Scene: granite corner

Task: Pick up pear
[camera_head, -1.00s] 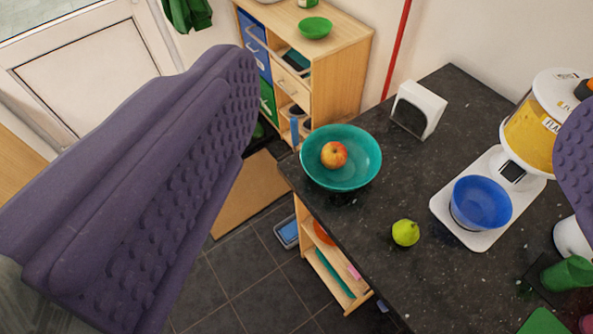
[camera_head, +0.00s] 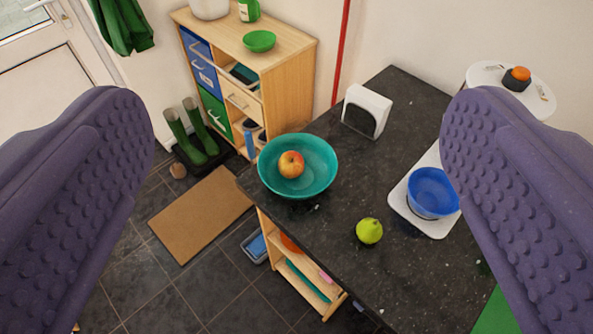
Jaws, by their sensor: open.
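The green pear (camera_head: 369,231) sits on the dark granite countertop (camera_head: 330,232), near its front left edge. My gripper (camera_head: 298,150) is open and empty, with a purple studded finger at each side of the view. The pear appears between the two fingers in the picture, nearer the right one, and lies beyond them on the counter. Nothing hides the pear.
A teal bowl (camera_head: 322,183) holding an apple (camera_head: 291,164) stands behind and left of the pear. A blue bowl (camera_head: 432,190) on a white scale (camera_head: 402,205) stands to the right. A white box-like object (camera_head: 367,110) stands at the back. The granite around the pear is clear.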

